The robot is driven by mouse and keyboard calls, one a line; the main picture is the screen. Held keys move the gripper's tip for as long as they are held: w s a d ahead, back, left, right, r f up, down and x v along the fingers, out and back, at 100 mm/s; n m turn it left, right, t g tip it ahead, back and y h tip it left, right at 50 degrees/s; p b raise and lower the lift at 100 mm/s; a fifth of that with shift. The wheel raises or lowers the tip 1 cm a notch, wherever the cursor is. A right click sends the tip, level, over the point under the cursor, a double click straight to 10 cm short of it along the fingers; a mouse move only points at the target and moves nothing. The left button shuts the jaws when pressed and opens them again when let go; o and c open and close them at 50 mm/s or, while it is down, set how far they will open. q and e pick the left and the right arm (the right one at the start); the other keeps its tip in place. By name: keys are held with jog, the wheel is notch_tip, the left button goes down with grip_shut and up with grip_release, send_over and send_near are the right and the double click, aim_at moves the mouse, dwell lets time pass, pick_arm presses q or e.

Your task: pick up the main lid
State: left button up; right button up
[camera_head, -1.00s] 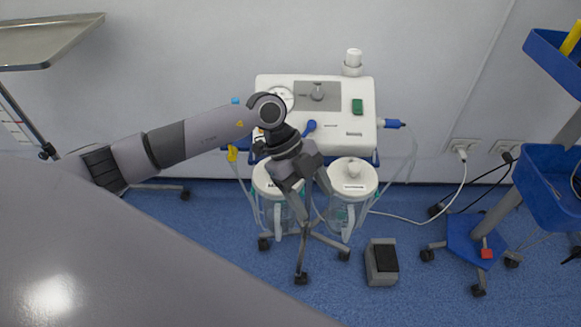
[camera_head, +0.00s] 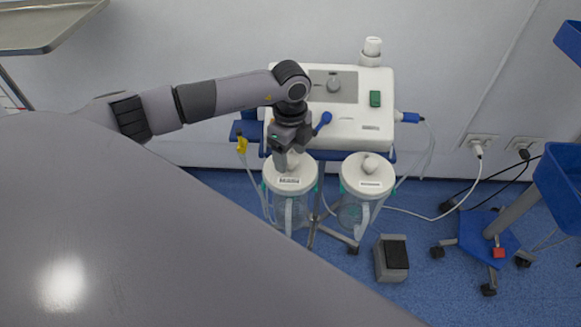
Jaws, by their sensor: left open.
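Two clear canisters with white lids hang below the white suction machine (camera_head: 362,125). The left lid (camera_head: 296,184) has a dark label, and the right lid (camera_head: 367,175) has a pale label and a white knob. I cannot tell from the picture which of them is the main lid. My left gripper (camera_head: 284,162) is open and points down at the back left part of the left lid. Its fingers overlap the lid's knob in the view, and I cannot tell whether they touch it. My right gripper is not in view.
A large grey surface (camera_head: 130,240) fills the lower left. A grey foot pedal (camera_head: 391,259) stands on the blue floor. Blue bins on a stand (camera_head: 558,185) are at the right, and a metal tray (camera_head: 50,22) is at the upper left. Cables run from the wall sockets.

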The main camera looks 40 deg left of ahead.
pick_arm(q)
jog(key=shift+f, duration=0.5)
jog(key=shift+c, duration=0.3)
grip_shut()
jog(key=shift+r, duration=0.1)
